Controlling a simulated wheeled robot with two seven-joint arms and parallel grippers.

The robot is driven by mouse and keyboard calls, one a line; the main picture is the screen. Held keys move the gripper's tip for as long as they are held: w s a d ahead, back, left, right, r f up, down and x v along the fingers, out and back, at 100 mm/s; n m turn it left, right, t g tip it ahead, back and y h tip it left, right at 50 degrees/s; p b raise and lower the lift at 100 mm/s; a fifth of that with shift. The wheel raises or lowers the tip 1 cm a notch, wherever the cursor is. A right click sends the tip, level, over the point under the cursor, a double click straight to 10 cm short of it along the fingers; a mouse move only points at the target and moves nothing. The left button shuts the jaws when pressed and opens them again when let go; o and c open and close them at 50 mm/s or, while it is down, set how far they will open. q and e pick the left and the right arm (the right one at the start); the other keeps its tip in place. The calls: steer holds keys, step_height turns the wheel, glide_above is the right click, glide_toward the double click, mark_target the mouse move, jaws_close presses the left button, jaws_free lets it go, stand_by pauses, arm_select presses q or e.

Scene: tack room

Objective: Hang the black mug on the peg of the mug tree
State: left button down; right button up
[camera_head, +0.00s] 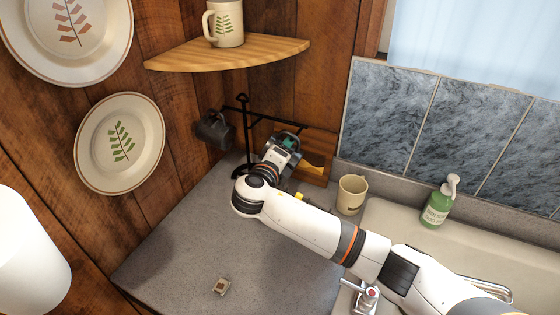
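The black mug (215,131) is at the left of the black mug tree (247,135), tilted, by the left end of the tree's arm and above the counter. I cannot tell whether its handle is around the peg. The mug tree stands in the back corner of the counter, and its lower part is partly behind my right arm. My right gripper (286,141) is at the end of the arm from the right, just right of the tree and apart from the mug. Its fingers are not clear. My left gripper is not in view.
A wooden corner shelf (228,54) with a cream mug (225,22) hangs above the tree. A wooden block (317,155) stands behind my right gripper. A cream cup (351,195) and green soap bottle (438,204) are near the sink. The counter's front left (185,250) is mostly clear.

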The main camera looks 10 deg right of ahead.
steer(key=shift+w+d+r+b, duration=0.3)
steer(key=shift+w+d+b, duration=0.1)
steer(key=shift+w+b, duration=0.15)
steer(key=shift+b+x, duration=0.4)
steer(key=shift+x, duration=0.45)
steer(key=shift+r, duration=0.25)
steer(key=shift+p, duration=0.5)
steer(key=shift+f, duration=0.6)
